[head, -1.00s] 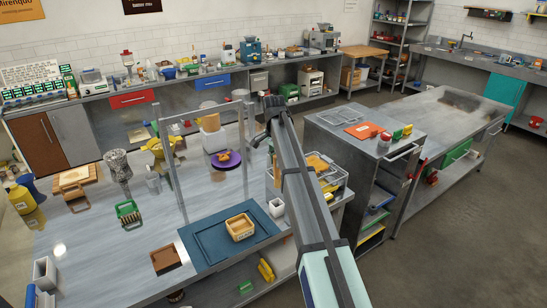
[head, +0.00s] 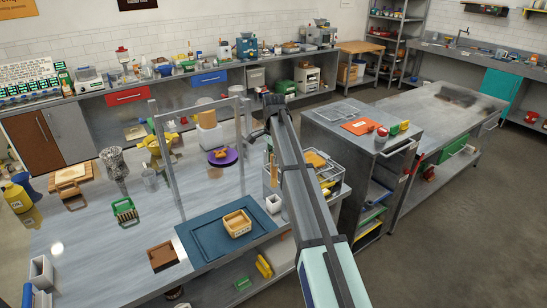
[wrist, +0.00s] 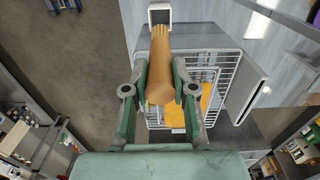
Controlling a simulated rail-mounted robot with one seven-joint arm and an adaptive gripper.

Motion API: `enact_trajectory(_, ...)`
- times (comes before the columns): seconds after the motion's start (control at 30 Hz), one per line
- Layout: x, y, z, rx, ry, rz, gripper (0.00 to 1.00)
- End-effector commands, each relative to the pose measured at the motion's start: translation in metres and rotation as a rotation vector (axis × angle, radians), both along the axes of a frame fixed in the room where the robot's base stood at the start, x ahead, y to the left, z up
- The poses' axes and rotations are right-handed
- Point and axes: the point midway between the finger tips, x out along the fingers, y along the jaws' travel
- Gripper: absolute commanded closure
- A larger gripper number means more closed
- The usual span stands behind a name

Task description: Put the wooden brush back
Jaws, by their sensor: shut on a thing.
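In the wrist view, my gripper (wrist: 161,88) is shut on the wooden brush (wrist: 160,65), with one finger on each side of its rounded handle. The ribbed brush end points toward the top of the picture, near a white square holder (wrist: 160,8). They overlap in this view; I cannot tell whether they touch. In the head view, a small white open container (head: 273,203) stands on the bench, left of my arm. My arm largely hides the gripper there.
A wire basket (wrist: 222,72) with an orange-yellow thing (wrist: 202,105) is below the gripper. A blue tray (head: 204,243) with a wooden box (head: 237,223) lies on the bench, beside an upright metal frame (head: 170,165). A grey cabinet (head: 335,135) stands right of my arm.

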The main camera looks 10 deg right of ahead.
Motion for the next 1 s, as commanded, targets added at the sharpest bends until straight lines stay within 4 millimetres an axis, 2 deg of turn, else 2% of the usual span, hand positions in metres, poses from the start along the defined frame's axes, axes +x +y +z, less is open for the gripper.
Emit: enact_trajectory(1.0,0.000,0.000,-0.067,0.000,0.000,0.000,1.00)
